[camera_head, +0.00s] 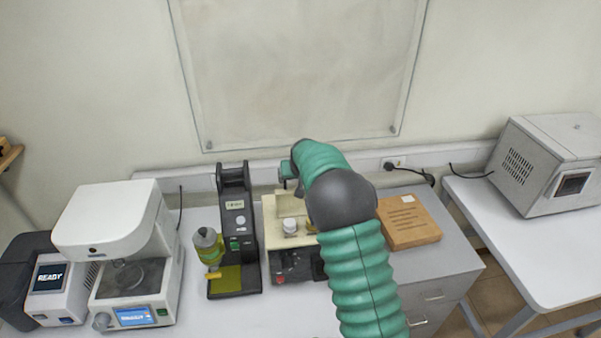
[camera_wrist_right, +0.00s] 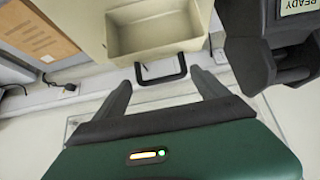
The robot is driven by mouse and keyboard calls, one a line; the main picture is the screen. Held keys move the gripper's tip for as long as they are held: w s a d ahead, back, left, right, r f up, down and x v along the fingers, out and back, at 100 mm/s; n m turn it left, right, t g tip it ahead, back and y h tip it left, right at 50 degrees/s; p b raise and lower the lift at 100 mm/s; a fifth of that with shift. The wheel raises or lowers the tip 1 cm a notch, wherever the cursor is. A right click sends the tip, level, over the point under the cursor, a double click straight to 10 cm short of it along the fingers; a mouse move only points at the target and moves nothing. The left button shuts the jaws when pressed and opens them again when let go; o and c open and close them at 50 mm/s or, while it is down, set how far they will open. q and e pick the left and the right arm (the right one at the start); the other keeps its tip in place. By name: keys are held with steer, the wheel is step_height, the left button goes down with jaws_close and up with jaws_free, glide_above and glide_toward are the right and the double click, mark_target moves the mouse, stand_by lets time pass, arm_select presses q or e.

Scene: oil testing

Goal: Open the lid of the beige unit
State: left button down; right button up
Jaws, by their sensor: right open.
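The beige unit (camera_head: 271,238) stands on the bench in the middle of the head view, partly behind my right arm. A beige hollow panel, seemingly its lid (camera_head: 289,203), appears raised at the back of the unit. In the right wrist view this lid (camera_wrist_right: 112,35) shows its recessed face, with a black handle (camera_wrist_right: 162,79) at its edge. My right gripper (camera_wrist_right: 160,84) is open, its two fingers on either side of the handle and apart from it. In the head view the right gripper (camera_head: 287,175) is partly hidden behind its arm. My left gripper is out of view.
A black device (camera_head: 237,225) stands close to the left of the unit, beside a grey-green bottle (camera_head: 207,246). A cardboard box (camera_head: 409,222) lies to the right. A white machine (camera_head: 110,220) is farther left. The wall with a power rail is close behind.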

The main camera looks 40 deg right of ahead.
steer(key=b+v, duration=0.4)
steer(key=v, duration=1)
steer(key=shift+s+r, duration=0.25)
steer(key=shift+d+f+b, duration=0.1)
steer(key=shift+d+b, duration=0.1)
steer(key=shift+b, duration=0.1)
